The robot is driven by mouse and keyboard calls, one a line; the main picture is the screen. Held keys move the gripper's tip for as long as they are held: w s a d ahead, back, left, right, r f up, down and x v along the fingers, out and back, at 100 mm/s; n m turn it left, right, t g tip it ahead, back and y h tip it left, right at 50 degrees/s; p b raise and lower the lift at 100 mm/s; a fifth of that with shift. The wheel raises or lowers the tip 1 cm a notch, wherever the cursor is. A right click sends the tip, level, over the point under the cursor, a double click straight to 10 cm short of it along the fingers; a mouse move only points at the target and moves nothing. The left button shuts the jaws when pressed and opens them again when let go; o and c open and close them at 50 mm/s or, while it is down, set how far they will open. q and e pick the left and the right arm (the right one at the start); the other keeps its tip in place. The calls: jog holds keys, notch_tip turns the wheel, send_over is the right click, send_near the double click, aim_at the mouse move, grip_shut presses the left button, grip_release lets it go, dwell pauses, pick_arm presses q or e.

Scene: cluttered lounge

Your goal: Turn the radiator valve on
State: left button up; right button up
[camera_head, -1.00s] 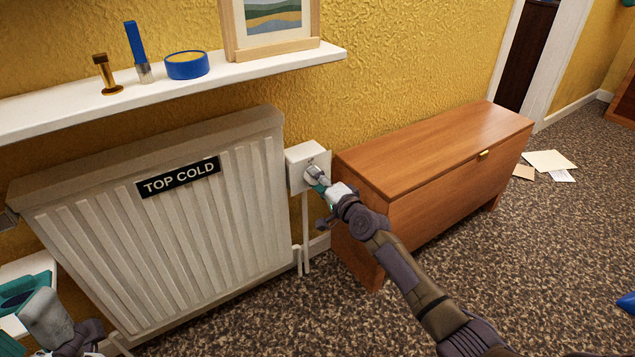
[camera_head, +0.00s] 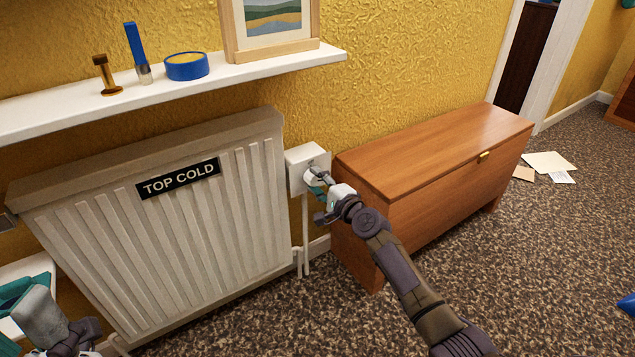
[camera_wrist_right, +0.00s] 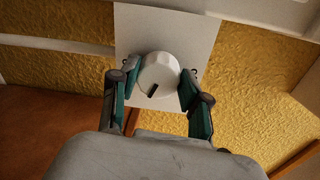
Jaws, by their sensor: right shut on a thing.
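The radiator valve is a white round knob (camera_wrist_right: 158,72) with a dark notch on its lower side. It sits on a white plate (camera_wrist_right: 200,28) on the wall, also seen as a white box (camera_head: 304,157) right of the radiator (camera_head: 150,225). My right gripper (camera_head: 318,180) is at the knob; in the right wrist view its teal-padded fingers (camera_wrist_right: 159,85) stand on both sides of it, shut on it. The radiator carries a black label reading "TOP COLD" (camera_head: 178,178). My left gripper (camera_head: 22,300) is partly in view at the lower left; its fingers are unclear.
A wooden chest (camera_head: 435,150) stands close right of the valve. A white shelf (camera_head: 240,72) above the radiator holds a picture frame, a blue tape roll, a brass piece and a blue-handled tool. Papers (camera_head: 549,162) lie on the carpet at right; the carpet in front is open.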

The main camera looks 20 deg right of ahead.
jog(key=o, duration=1.1)
jog(key=shift+o, duration=0.2)
jog(key=v, duration=1.2)
